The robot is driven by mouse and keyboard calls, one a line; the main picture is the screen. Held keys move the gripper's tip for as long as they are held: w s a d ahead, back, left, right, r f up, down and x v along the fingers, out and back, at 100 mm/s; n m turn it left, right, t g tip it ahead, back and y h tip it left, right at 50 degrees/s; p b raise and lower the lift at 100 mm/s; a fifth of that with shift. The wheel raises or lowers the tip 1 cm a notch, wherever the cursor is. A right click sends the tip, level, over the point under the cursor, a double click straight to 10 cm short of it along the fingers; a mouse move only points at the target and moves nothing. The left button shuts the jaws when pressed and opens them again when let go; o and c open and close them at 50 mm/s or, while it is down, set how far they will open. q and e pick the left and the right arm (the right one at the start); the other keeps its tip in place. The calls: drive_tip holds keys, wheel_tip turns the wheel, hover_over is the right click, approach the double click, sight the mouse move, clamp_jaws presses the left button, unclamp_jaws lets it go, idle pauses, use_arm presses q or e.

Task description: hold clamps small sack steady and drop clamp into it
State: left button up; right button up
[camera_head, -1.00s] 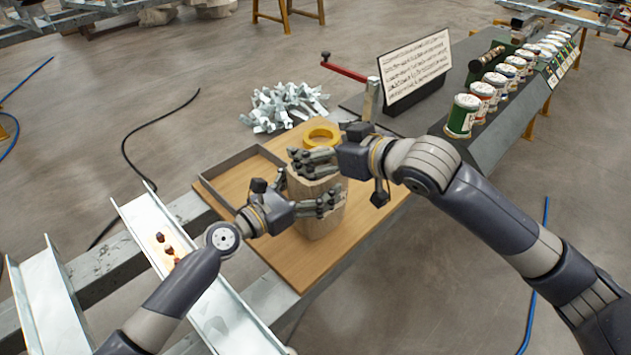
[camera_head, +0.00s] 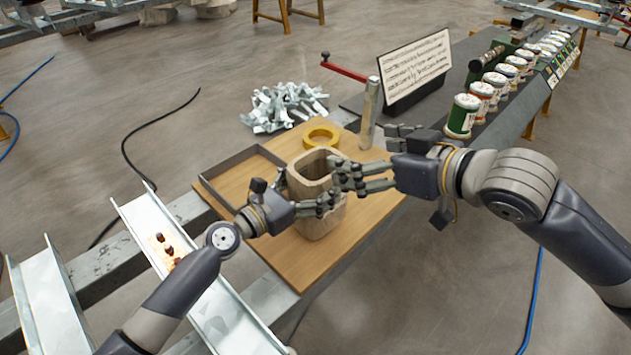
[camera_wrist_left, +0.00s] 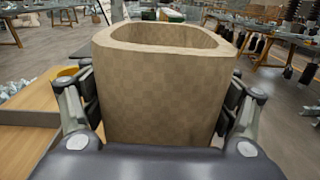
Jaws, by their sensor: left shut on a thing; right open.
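The small sack (camera_head: 318,222) is a beige, open-topped sack standing upright on the wooden board (camera_head: 330,262). My left gripper (camera_head: 322,204) is shut on it, with fingers on both sides; the left wrist view shows the sack (camera_wrist_left: 165,95) filling the space between the fingers. My right gripper (camera_head: 340,176) is open beside the sack's rim, on its right side. I see no clamp in its fingers. A red-handled clamp (camera_head: 369,115) stands at the board's far edge. The sack's inside bottom is hidden.
A pile of metal pieces (camera_head: 285,107) lies behind the board. A yellow tape ring (camera_head: 321,136) lies on the board behind the sack. A dark tray edge (camera_head: 232,165) borders the board's left. A sign (camera_head: 414,68) and several cans (camera_head: 462,116) stand at right.

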idle(0.3)
use_arm(q)
drive_tip(key=o, duration=1.1)
drive_tip(key=shift+a, duration=0.1)
